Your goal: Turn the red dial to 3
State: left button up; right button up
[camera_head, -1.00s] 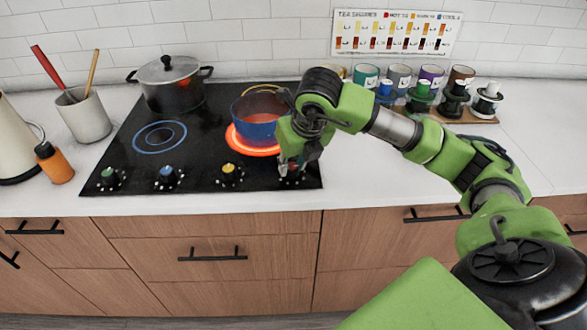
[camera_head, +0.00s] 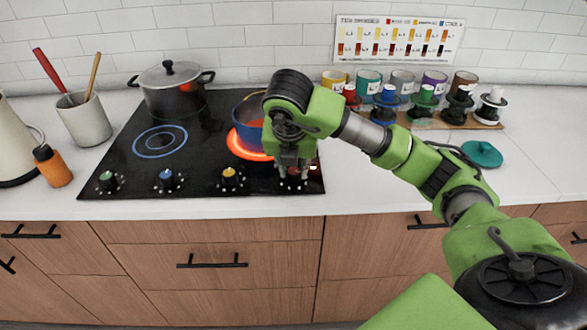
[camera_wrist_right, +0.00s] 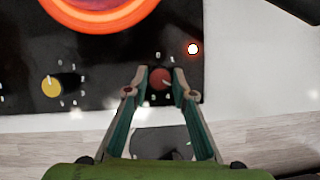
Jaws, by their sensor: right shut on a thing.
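The red dial (camera_wrist_right: 160,79) is at the right front corner of the black cooktop. In the wrist view, my right gripper (camera_wrist_right: 159,82) has one finger on each side of the dial and is shut on it. In the head view, the right gripper (camera_head: 291,174) points down at the dial (camera_head: 293,181) and partly covers it. White marks ring the dial, but I cannot read the number it points to. A burner (camera_head: 240,146) glows orange-red under a blue pot (camera_head: 250,136). A small light (camera_wrist_right: 193,48) is lit near the dial. My left gripper is not in view.
A yellow dial (camera_head: 229,178), a blue dial (camera_head: 166,180) and a green dial (camera_head: 108,182) line the cooktop front. A lidded pot (camera_head: 172,95) stands at the back. Colored cans and a teal lid (camera_head: 482,154) are at the right.

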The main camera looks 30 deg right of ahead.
jog(key=o, duration=1.1)
jog(key=v, duration=1.2)
jog(key=shift+s+f, duration=0.1)
jog(key=shift+f, duration=0.05)
